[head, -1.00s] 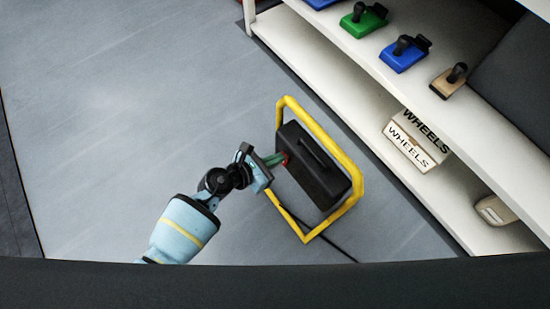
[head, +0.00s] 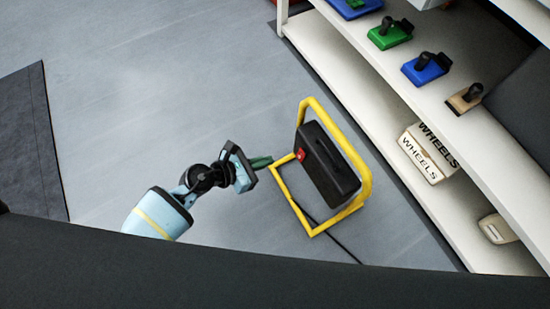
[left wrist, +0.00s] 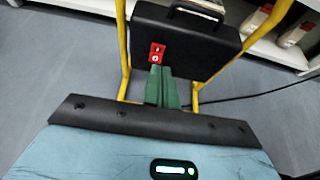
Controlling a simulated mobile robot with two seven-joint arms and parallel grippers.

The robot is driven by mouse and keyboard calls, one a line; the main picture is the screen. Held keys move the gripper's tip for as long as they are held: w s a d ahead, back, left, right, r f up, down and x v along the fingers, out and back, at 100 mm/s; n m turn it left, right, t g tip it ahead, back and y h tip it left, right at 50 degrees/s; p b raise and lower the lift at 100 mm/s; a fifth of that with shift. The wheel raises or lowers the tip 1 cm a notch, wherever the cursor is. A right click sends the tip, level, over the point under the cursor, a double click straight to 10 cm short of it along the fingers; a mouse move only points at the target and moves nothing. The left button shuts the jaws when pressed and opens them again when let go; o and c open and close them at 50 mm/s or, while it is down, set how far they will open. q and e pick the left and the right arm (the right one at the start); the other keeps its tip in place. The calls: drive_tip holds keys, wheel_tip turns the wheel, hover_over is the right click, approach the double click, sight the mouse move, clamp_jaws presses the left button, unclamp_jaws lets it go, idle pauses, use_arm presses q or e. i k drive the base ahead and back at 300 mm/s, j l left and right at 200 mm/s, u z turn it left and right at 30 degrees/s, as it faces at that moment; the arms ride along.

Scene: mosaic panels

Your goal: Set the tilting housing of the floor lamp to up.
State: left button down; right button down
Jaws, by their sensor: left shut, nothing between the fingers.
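The floor lamp stands on the floor, with a black housing (head: 335,178) inside a yellow tubular frame (head: 358,160). A small red part (head: 300,154) is on the housing's near side. The left wrist view also shows the housing (left wrist: 195,42), with a handle on top, and the red part (left wrist: 156,53). My left gripper (head: 267,160) is shut and empty, its green fingers pointing at the lamp. In the head view a gap separates the fingertips from the red part. In the left wrist view the fingers (left wrist: 160,75) appear just below it. My right gripper is not in view.
A white shelf unit (head: 410,175) runs beside the lamp at the right. It holds several coloured blocks with black knobs and a WHEELS box (head: 425,155). A dark cable (head: 340,248) trails from the lamp. The floor to the left is clear up to a dark mat (head: 35,140).

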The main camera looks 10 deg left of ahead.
sight(336, 181)
drive_tip(key=k+j, duration=0.2)
drive_tip(key=j, duration=0.2)
drive_tip(key=k+j, duration=0.2)
drive_tip(key=j, duration=0.2)
drive_tip(key=k+j, duration=0.2)
drive_tip(key=j, duration=0.2)
